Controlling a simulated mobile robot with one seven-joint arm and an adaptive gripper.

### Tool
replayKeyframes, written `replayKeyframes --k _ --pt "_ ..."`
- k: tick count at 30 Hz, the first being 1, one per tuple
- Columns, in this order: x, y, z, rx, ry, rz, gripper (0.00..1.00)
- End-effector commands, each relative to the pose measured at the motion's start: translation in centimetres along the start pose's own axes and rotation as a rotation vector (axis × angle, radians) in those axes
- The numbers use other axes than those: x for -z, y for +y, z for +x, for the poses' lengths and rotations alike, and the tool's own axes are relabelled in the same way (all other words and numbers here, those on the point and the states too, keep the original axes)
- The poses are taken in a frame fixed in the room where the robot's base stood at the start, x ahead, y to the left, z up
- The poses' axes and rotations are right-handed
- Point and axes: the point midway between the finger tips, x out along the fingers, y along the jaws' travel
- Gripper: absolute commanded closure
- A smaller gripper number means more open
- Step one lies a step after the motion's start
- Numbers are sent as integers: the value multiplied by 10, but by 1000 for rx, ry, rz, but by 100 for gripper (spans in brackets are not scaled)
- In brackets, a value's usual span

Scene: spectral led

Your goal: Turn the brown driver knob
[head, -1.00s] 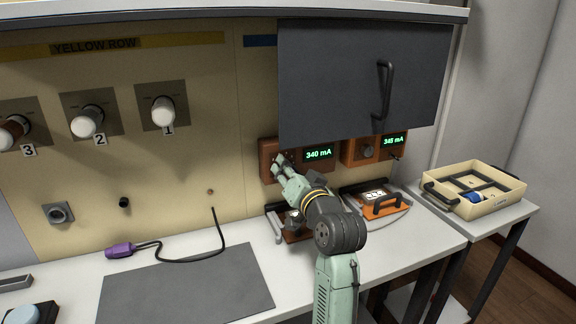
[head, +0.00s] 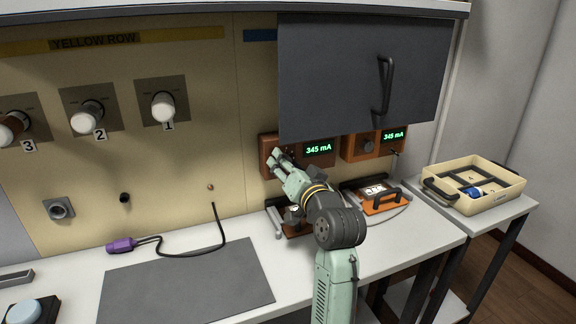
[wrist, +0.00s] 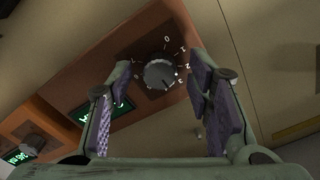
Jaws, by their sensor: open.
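The brown driver (head: 268,143) is mounted on the back wall, left of an orange driver, and its green display (head: 319,148) reads 345 mA. In the wrist view its round grey knob (wrist: 160,72) sits on the brown face, ringed by white numerals. My gripper (head: 276,156) is in front of the brown driver and hides the knob in the head view. In the wrist view my gripper (wrist: 162,84) is open, with one finger on each side of the knob and visible gaps between. I cannot tell the exact distance to the face.
The orange driver (head: 361,146) beside it also reads 345 mA. A grey cabinet door (head: 345,75) with a black handle hangs just above both drivers. Fixtures with handles (head: 384,201) stand on the bench below. A cream tray (head: 497,206) is at the right.

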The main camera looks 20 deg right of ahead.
Motion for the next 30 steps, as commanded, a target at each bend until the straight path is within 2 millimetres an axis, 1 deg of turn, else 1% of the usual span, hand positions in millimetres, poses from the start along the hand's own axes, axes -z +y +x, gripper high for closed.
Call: replayKeyframes --k 5,8,11,18,21,25,30 --pt "0 0 -2 0 0 0 54" --pt "1 0 -11 0 2 0 54" --pt "0 1 -27 -1 3 1 54" --pt "0 1 -80 -2 3 1 54" --pt "1 1 -97 -3 3 0 54" --pt "0 0 -113 -1 1 0 54" --pt "0 0 -120 -1 0 0 54"
